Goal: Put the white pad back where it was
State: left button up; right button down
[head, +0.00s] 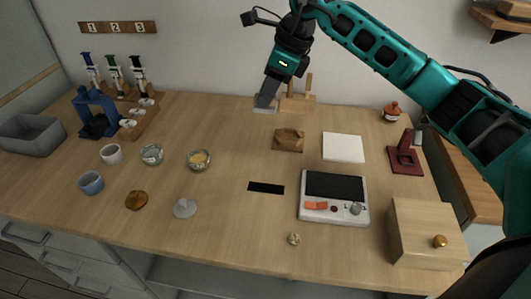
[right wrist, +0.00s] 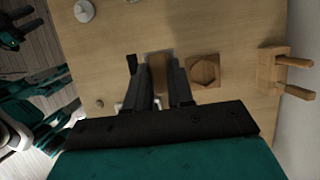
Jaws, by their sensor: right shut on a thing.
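A flat square white pad (head: 343,148) lies on the table right of centre, behind the device with the dark plate. My right gripper (head: 265,102) points down at the back middle of the head view and is shut on a small pale-edged slab (head: 264,109). In the right wrist view the slab (right wrist: 160,72) sits between the two fingers (right wrist: 160,88), brown in the middle with a grey edge. It seems to be held above the table; its underside is hidden. I cannot tell what the slab is. My left gripper is not in view.
A wooden block with a hollow (head: 288,140) and a pegged wooden stand (head: 297,101) are close by. A black rectangle (head: 266,188) lies left of the white-and-dark device (head: 333,212). A dark red stand (head: 405,158) and wooden box (head: 425,232) are at right; bowls stand left.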

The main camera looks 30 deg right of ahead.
notch_tip(320, 180, down, 16)
jog(key=shift+f+b, duration=0.1)
jog(key=shift+b, duration=0.3)
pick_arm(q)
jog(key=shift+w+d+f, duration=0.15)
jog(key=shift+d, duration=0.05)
pick_arm(e)
jog(key=shift+f, duration=0.15)
jog(key=c, duration=1)
grip_release()
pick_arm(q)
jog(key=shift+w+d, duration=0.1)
